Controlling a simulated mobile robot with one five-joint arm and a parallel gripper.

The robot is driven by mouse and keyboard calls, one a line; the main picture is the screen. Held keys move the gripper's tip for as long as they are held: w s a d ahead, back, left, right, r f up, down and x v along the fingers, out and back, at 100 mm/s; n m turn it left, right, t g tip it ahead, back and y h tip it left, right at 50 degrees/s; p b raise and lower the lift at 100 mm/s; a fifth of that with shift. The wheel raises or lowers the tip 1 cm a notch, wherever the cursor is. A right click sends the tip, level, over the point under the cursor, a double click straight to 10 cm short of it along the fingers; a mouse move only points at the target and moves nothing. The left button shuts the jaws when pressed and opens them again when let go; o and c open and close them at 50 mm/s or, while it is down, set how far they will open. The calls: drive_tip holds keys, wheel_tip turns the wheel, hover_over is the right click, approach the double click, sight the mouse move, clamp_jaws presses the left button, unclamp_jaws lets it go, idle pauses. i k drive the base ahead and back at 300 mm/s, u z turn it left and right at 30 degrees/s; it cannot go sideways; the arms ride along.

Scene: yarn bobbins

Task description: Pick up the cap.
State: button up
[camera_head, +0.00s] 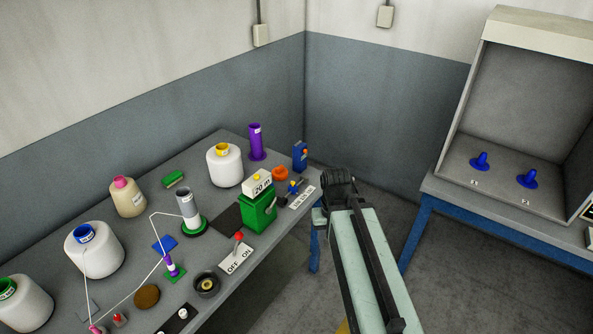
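No object is clearly marked as the cap, and I cannot tell for certain which one it is. A small orange, knob-like piece (279,173) lies near the far right edge of the table, beside a blue box. A flat brown disc (147,296) and a dark round piece with a pale centre (207,284) lie near the front of the table. My arm rises from the bottom, right of the table, and ends in a dark part (339,183) off the table's right edge. My fingers cannot be made out, and nothing held is visible.
The grey table (262,262) is crowded with white yarn bobbins (224,166), a purple tube (256,142), a green counter box (258,212) and an ON/OFF switch plate (237,252). A booth (520,205) with two blue cones stands right. Open floor lies between.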

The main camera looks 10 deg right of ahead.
sight(280, 173)
drive_tip(key=z, duration=0.6)
drive_tip(key=i, duration=2.15)
drive_tip(key=u, duration=3.4)
